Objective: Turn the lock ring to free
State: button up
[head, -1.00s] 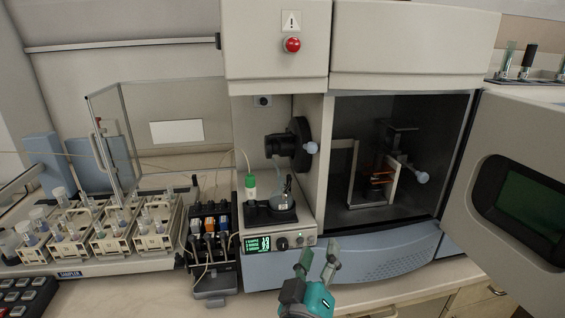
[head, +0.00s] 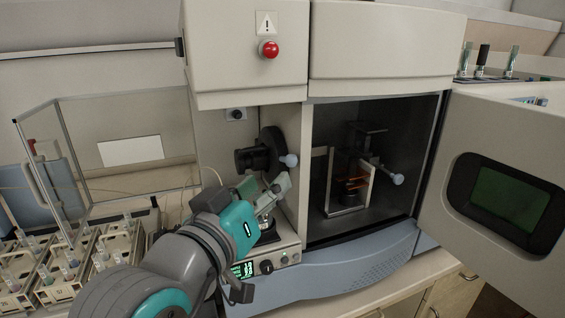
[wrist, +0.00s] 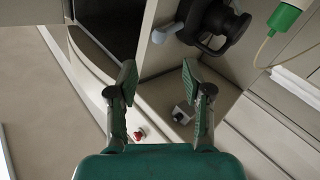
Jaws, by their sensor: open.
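The lock ring (head: 272,148) is a black ring on the wall of the left bay, with a pale blue ball-ended handle (head: 289,161) pointing right. It also shows at the top of the wrist view (wrist: 224,28), with the handle (wrist: 166,33) to its left. My gripper (head: 266,193) is open and empty, in front of and below the ring in the head view. In the wrist view my gripper's fingertips (wrist: 159,76) are apart from the ring and handle. My gripper hides most of the small shelf below the ring.
The door (head: 508,188) stands open at the right. The right chamber holds a metal bracket (head: 331,185) and a second pale knob (head: 397,179). Sample racks (head: 85,262) stand at the left.

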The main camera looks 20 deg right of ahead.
aim_at(288, 161)
jog(key=x, duration=0.8)
jog(key=shift+w+d, duration=0.25)
grip_shut()
